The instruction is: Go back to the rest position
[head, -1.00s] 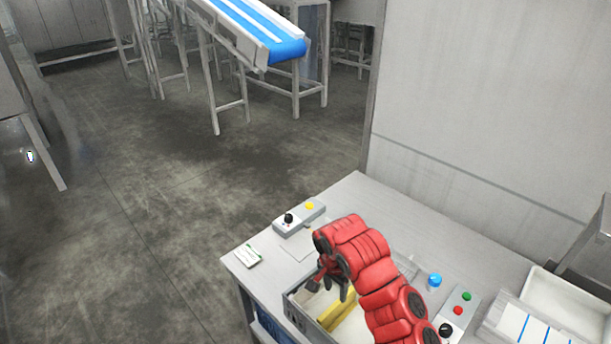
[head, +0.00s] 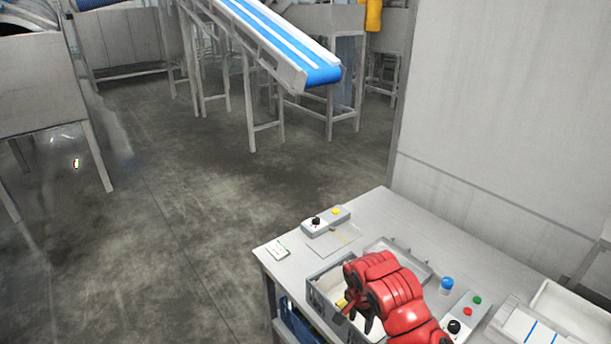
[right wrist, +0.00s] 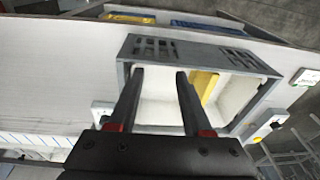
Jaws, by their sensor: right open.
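My right arm is red and reaches over the table (head: 420,222) in the head view. Its gripper (head: 358,318) is dark and hangs over a grey crate (head: 318,300). In the right wrist view the two dark fingers of the gripper (right wrist: 158,78) stand apart with nothing between them, and the crate (right wrist: 140,45) lies beyond them. The crate has a white inside and holds a yellow thing (right wrist: 203,84), partly hidden in the head view. My left gripper is not in view.
A control box (head: 326,221) with a black knob and a yellow button stands at the table's back left. A blue-capped container (head: 447,285), a second control box (head: 464,312) and a white tray (head: 570,310) stand to the right. A conveyor (head: 290,50) stands across open floor.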

